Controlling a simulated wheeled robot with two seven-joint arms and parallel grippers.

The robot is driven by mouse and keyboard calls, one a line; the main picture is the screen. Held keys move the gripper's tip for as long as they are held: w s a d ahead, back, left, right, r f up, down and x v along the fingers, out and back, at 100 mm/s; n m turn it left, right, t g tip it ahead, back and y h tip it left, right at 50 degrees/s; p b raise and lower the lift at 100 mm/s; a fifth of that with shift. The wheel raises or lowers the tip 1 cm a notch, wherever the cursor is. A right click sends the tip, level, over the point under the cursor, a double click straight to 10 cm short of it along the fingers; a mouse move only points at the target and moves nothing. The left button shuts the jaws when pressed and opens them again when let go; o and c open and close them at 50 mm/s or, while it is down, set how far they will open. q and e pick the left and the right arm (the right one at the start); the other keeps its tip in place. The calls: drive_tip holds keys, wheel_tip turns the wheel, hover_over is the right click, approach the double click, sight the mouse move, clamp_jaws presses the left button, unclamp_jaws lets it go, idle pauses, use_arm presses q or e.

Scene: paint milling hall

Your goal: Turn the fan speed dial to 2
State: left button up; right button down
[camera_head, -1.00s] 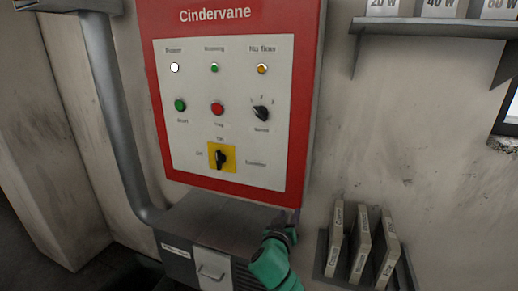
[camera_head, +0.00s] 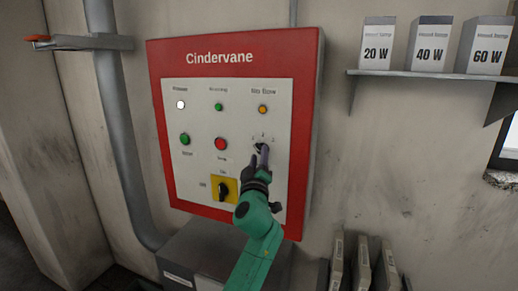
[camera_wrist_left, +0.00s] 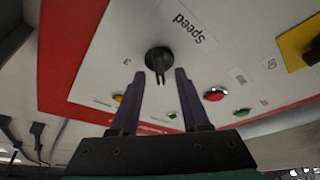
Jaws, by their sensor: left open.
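The fan speed dial is a round black knob on the white face of the red Cindervane panel (camera_head: 232,57). In the head view it is mostly hidden by my left gripper (camera_head: 263,153), with small marks around its top. In the wrist view the dial (camera_wrist_left: 158,58) is plain, with a "Speed" label beside it and a 3 to its left. Its ridge points down in that view, towards the lamps; the number it points at is not readable. The open fingers of my left gripper (camera_wrist_left: 160,76) stand either side of the ridge end, with gaps visible. My right gripper is not in view.
A red button (camera_head: 221,144) and a green button (camera_head: 184,139) sit left of the dial. A black switch on a yellow plate (camera_head: 224,190) is below. A shelf (camera_head: 430,77) with boxes is at right. A grey box (camera_head: 190,257) stands under the panel.

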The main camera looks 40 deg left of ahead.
use_arm(q)
drive_tip(key=shift+w+a, duration=0.25)
drive_tip(key=shift+w, duration=0.1)
clamp_jaws()
drive_tip(key=shift+s+f+m+t+h+b, duration=0.15)
drive_tip(key=shift+m+t+h+b, duration=0.35)
drive_tip(key=shift+m+b, duration=0.95)
drive_tip(key=shift+a+m+t+h, duration=0.1)
drive_tip(key=shift+m+t+h, duration=0.45)
drive_tip(key=shift+m, duration=1.05)
drive_tip(key=shift+m+t+h, duration=0.4)
drive_tip(key=shift+m+h, duration=0.3)
drive_tip(key=shift+m, duration=0.85)
drive_tip(key=shift+a+m+t+h, duration=0.1)
drive_tip(key=shift+m+t+h, duration=0.45)
drive_tip(key=shift+m, duration=1.05)
drive_tip(key=shift+h, duration=0.3)
